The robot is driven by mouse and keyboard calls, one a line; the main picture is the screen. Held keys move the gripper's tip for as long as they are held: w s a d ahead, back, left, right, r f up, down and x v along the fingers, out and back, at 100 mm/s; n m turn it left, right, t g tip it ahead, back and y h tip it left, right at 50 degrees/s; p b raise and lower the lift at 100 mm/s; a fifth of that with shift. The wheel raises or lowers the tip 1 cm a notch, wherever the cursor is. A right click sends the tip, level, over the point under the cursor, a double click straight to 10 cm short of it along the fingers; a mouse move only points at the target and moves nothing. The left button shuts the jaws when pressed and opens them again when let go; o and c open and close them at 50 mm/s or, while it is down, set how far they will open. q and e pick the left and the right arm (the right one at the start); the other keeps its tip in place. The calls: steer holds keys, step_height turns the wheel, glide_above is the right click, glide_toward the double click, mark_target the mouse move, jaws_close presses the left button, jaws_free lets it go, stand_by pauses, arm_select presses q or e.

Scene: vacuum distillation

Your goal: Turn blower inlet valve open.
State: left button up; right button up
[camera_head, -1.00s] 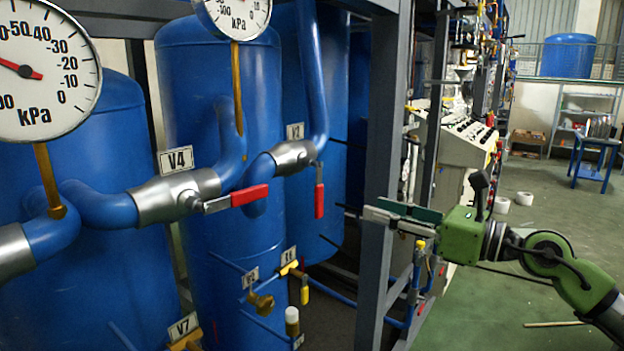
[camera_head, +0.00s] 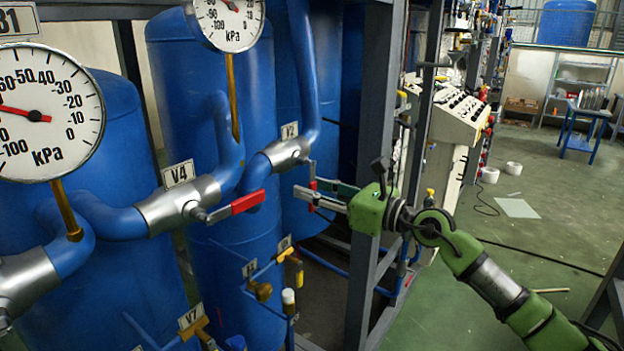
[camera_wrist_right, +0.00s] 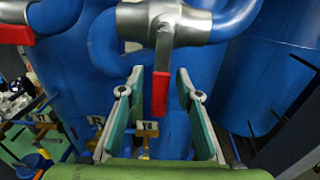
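No label names the blower inlet valve. The V2 valve (camera_head: 287,153) has a silver body on a blue pipe, and its red handle (camera_wrist_right: 161,92) hangs straight down in the right wrist view. My right gripper (camera_head: 306,190) is open just in front of that handle. In the wrist view the fingers of the gripper (camera_wrist_right: 159,85) stand on either side of the handle's lower end, with gaps visible on both sides. In the head view the gripper hides most of this handle. The V4 valve (camera_head: 178,205) has a red handle (camera_head: 234,207) pointing right. My left gripper is out of view.
Two pressure gauges (camera_head: 48,112) (camera_head: 228,22) stand on brass stems by the pipes. Blue tanks (camera_head: 205,110) are behind. A grey frame post (camera_head: 383,115) stands close to my right gripper. Small yellow-handled valves (camera_head: 293,268) sit below. Open floor lies right.

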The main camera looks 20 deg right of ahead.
steer(key=shift+w+a, duration=0.15)
steer(key=shift+w, duration=0.1)
jaws_close()
steer(key=shift+f, duration=0.1)
